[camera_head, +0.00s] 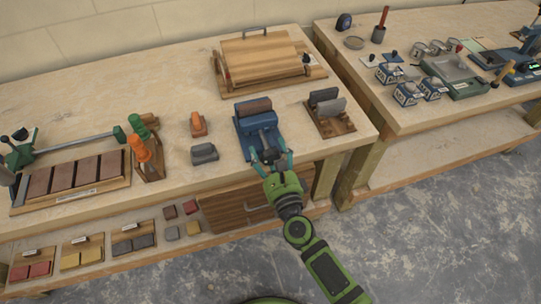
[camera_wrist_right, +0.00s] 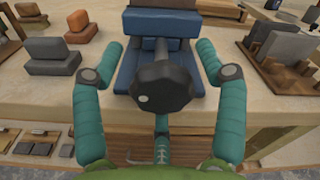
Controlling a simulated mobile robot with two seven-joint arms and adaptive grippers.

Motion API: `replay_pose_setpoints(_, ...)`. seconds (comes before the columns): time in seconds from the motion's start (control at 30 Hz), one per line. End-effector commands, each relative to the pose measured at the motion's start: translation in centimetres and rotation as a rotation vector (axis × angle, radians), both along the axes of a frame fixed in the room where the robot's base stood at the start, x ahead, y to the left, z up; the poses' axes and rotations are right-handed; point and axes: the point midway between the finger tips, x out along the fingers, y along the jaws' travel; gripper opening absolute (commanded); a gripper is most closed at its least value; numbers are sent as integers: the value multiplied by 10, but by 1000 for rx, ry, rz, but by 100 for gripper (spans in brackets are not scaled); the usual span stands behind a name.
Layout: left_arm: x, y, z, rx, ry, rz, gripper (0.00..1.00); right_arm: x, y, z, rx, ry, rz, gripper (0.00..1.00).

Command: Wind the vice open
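The blue vice (camera_head: 254,125) stands near the front edge of the left workbench. Its two brownish-grey jaw blocks lie close together at the back, and it also shows in the right wrist view (camera_wrist_right: 142,57). Its dark round handle knob (camera_wrist_right: 161,86) faces me at the front. My right gripper (camera_head: 271,158) is at the vice's front. In the right wrist view its teal fingers (camera_wrist_right: 162,62) are spread wide on either side of the knob, with gaps to it. My left gripper is not in view.
A grey block (camera_head: 204,153) and an orange block (camera_head: 198,124) sit left of the vice. A wooden stand with grey pieces (camera_head: 328,112) is to its right.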

Motion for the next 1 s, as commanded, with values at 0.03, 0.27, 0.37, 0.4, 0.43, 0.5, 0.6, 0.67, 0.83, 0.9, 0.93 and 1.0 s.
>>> replay_pose_setpoints(0.03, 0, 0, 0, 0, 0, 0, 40, 1, 1, 2, 2, -3, 0, 78)
replay_pose_setpoints(0.27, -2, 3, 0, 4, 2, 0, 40, -1, 0, -2, 0, 4, 1, 78)
replay_pose_setpoints(0.37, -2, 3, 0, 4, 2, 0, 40, -6, -2, -3, -2, 6, 2, 78)
replay_pose_setpoints(0.4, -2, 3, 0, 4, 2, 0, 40, -10, -3, -3, -1, 6, 2, 78)
replay_pose_setpoints(0.43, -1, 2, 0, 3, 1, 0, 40, -14, -4, -3, -1, 6, 2, 78)
replay_pose_setpoints(0.5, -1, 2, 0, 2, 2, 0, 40, -24, -7, -4, -1, 7, 1, 78)
replay_pose_setpoints(0.6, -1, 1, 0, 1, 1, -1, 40, -39, -12, -3, -3, 6, 2, 78)
replay_pose_setpoints(0.67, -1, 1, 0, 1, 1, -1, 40, -48, -15, -3, -2, 5, 2, 78)
replay_pose_setpoints(0.83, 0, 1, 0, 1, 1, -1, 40, -68, -21, -2, -3, 2, 2, 78)
replay_pose_setpoints(0.9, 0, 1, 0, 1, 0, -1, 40, -72, -22, -1, -1, 1, 2, 78)
replay_pose_setpoints(0.93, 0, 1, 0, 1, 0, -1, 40, -74, -22, -1, 0, 1, 2, 78)
replay_pose_setpoints(1.0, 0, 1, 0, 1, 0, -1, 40, -76, -23, -1, 1, 1, 2, 78)
